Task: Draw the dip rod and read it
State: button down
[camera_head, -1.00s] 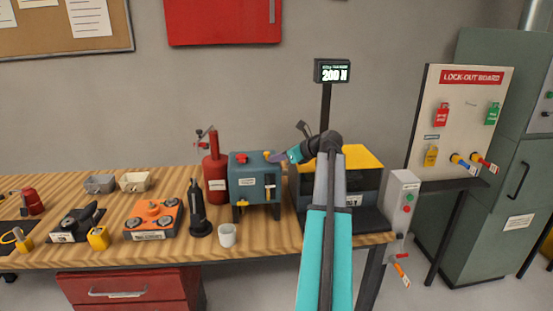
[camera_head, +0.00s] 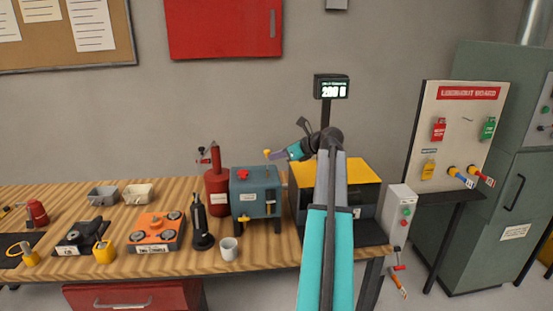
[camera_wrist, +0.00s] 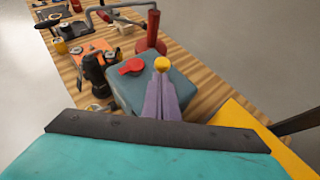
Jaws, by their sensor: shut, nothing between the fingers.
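The blue-grey box (camera_head: 256,194) stands on the wooden bench, with a red cap (camera_head: 243,174) on its top. A small yellow knob (camera_head: 267,153), which looks like the head of the dip rod, shows above the box's top. My gripper (camera_head: 275,155) is at the knob from the right, its purple fingers shut. In the wrist view the knob (camera_wrist: 162,64) appears right at the fingertips (camera_wrist: 163,78), beside the red cap (camera_wrist: 131,66). The fingers hide what is under the knob, and I see no reading marks.
A red cylinder (camera_head: 217,184) stands close left of the box, with a black hand tool (camera_head: 201,224) and white mug (camera_head: 228,248) in front. A yellow-topped machine (camera_head: 350,170) stands right, under my arm. A small display (camera_head: 331,87) rises behind it.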

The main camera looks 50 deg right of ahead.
jog(key=shift+r+p, duration=0.55)
jog(key=shift+r, duration=0.65)
jog(key=shift+r, duration=0.15)
